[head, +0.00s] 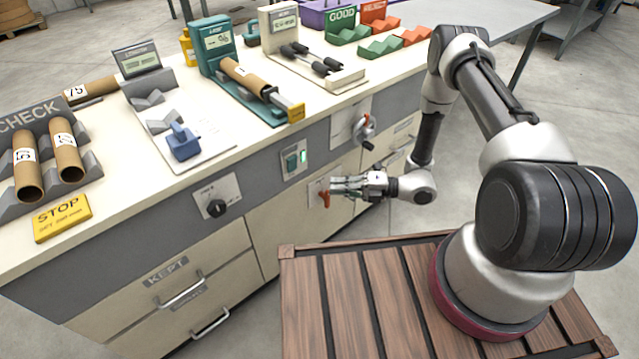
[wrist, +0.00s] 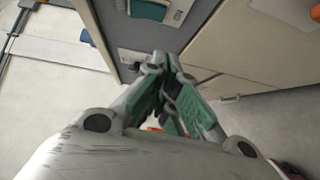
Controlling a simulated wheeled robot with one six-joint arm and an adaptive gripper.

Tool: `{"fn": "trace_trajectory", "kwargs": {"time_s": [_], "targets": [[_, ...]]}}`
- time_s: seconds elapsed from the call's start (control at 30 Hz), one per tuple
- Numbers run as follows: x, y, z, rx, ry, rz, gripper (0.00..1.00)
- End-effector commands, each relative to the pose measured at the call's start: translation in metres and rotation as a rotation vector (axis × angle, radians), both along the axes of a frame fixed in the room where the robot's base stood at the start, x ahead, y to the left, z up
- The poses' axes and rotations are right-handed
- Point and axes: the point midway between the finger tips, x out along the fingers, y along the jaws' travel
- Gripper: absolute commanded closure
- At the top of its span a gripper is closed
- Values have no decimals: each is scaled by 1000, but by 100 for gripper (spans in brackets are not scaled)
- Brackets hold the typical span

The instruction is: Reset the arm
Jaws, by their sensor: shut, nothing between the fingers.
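My gripper (head: 333,184) is in front of the cabinet in the head view, close to a small orange-red lever (head: 325,194) on its front panel. Whether it touches the lever cannot be told. In the wrist view the gripper (wrist: 160,65) has its green-padded fingers drawn together, with nothing between them. A bit of orange shows behind the fingers there. My arm is bent, with its wrist low beside the cabinet front.
The cabinet top (head: 215,108) holds a CHECK rack (head: 50,125) with two cardboard tubes, a teal machine (head: 215,45) with a tube, and GOOD and REJECT racks. A crank (head: 364,128), a black knob (head: 216,207) and a green switch (head: 291,161) are on the cabinet front.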

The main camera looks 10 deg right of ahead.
Motion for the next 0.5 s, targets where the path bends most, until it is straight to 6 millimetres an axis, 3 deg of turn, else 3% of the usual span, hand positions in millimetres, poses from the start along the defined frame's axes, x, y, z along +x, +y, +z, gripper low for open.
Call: {"fn": "trace_trajectory", "kwargs": {"time_s": [0.2,0.5], "targets": [[-3,-18,-2,0,0,0,100],[-4,-19,-2,0,0,1,100]]}}
